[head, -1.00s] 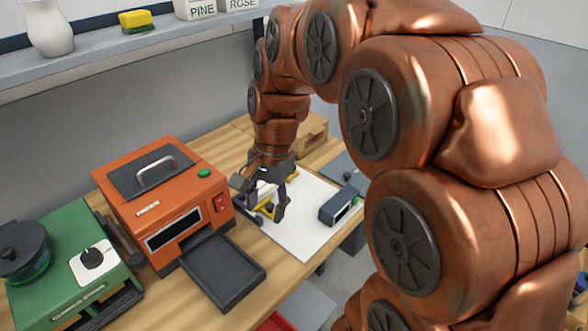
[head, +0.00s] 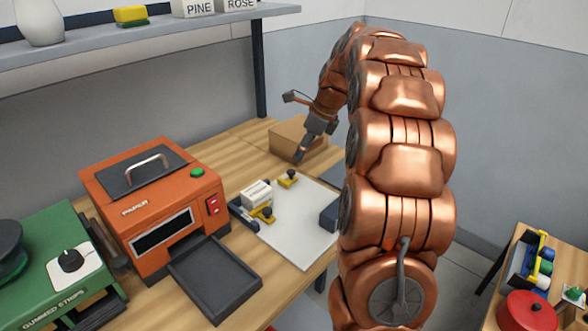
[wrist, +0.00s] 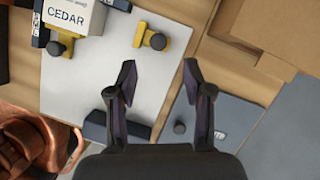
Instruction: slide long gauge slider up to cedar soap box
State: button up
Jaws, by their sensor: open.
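The white cedar soap box (head: 257,193) stands on the left part of the white board (head: 300,240); its CEDAR label shows in the wrist view (wrist: 72,14). Two yellow sliders with dark knobs are on the board; no label tells which is the long gauge. One slider (head: 288,179) is at the far side, apart from the box, and shows right of it in the wrist view (wrist: 176,41). The other slider (head: 263,215) is close against the box's near side. My gripper (wrist: 158,79) is open and empty, above the board's right edge, clear of both sliders.
A dark block (wrist: 118,130) sits at the board's near right. A cardboard box (head: 290,138) stands behind the board, and a grey-blue panel (wrist: 222,122) lies beside it. An orange machine (head: 150,205) with a dark tray stands left.

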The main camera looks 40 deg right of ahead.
aim_at(291, 171)
jog(key=p+x, duration=0.1)
jog(key=x, duration=0.6)
jog(key=shift+a+f, duration=0.2)
jog(key=shift+c, duration=0.4)
grip_shut()
